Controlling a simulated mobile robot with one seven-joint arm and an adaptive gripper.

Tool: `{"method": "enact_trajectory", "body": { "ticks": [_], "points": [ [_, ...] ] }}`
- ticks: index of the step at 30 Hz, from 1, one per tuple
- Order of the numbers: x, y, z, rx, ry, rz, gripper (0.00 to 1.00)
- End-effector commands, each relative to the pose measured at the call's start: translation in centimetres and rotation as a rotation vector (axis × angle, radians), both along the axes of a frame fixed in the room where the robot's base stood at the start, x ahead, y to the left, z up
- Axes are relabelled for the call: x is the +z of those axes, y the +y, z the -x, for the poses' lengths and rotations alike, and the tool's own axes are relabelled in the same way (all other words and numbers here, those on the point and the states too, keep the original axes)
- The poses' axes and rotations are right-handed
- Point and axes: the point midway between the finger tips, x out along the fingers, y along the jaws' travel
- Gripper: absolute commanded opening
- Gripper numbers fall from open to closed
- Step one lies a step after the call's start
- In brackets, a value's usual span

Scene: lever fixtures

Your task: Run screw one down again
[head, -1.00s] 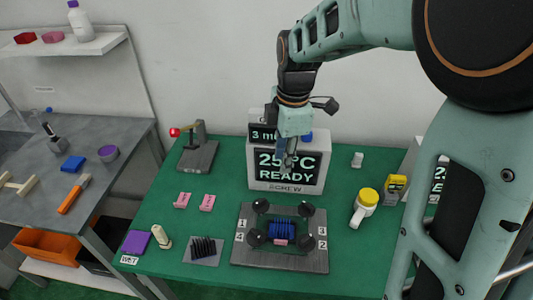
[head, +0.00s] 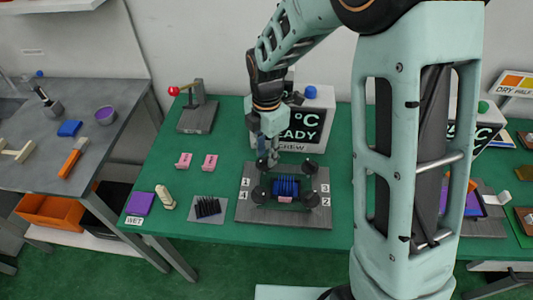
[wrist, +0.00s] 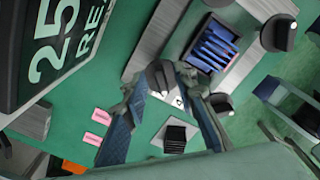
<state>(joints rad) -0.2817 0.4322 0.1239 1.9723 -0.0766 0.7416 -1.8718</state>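The screw fixture (head: 243,212) is a grey plate on the green table with several black knobs and printed labels 1, 3, 4 and 2. Screw one's knob (head: 261,163) is at its back left, beside label 1, partly hidden by my gripper (head: 268,160). In the wrist view, that dark knob (wrist: 160,78) appears between or just beyond the tips of my gripper (wrist: 160,74). The fingers stand apart; contact with the knob cannot be told. A blue finned block (head: 286,187) sits in the middle of the fixture.
A display box (head: 318,118) reading READY stands close behind the fixture. A black finned block (head: 208,207) lies at left, with pink blocks (head: 184,160) behind it. A red-knobbed lever (head: 198,113) is at back left.

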Motion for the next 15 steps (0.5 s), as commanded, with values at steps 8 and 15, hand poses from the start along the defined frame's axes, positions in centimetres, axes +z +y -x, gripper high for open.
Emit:
{"method": "enact_trajectory", "body": {
  "ticks": [8,15],
  "points": [
    [-0.82,0.01,0.00,0.000,-0.001,-0.001,0.26],
    [-0.79,0.00,0.00,0.000,0.000,0.000,0.13]
  ]
}}
